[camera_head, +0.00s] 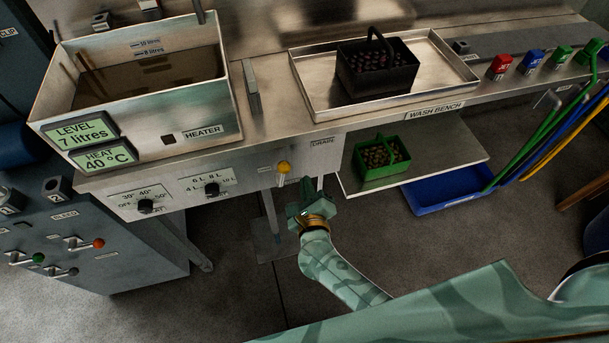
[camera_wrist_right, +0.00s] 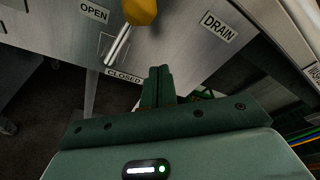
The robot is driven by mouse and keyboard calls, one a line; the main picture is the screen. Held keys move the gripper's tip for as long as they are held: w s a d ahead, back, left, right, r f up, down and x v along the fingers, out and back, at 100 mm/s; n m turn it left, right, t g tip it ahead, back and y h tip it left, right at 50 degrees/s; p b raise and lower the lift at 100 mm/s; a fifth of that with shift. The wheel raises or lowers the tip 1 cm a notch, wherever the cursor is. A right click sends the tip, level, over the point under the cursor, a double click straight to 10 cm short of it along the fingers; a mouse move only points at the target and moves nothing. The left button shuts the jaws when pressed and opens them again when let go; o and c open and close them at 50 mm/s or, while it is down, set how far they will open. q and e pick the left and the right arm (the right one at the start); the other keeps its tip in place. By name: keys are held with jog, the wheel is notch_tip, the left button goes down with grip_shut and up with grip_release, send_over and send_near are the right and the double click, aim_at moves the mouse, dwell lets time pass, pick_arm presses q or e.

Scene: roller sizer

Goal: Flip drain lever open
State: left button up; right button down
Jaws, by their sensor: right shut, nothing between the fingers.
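The drain lever has a yellow knob (camera_head: 284,168) and a metal shaft on the front panel, left of the DRAIN label (camera_head: 322,141). In the right wrist view, the yellow knob (camera_wrist_right: 140,10) is at the top. Its metal shaft runs down and left, between the OPEN label (camera_wrist_right: 94,11) and the CLOSED label (camera_wrist_right: 124,76). My right gripper (camera_head: 306,184) is shut and empty, just below and right of the knob. Its shut fingers also show in the right wrist view (camera_wrist_right: 158,72), apart from the lever. My left gripper is not in view.
A tank (camera_head: 190,129) of brown liquid stands at left, with dials (camera_head: 212,188) on the panel below. A tray (camera_head: 309,94) with a black basket (camera_head: 349,75) is on the bench. A green basket (camera_head: 369,171) sits on the shelf (camera_head: 440,152) right of my gripper.

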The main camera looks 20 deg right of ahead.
jog(key=v, duration=0.7)
jog(key=shift+s+a+r+p, duration=0.25)
jog(key=shift+a+p, duration=0.1)
jog(key=shift+p, duration=0.1)
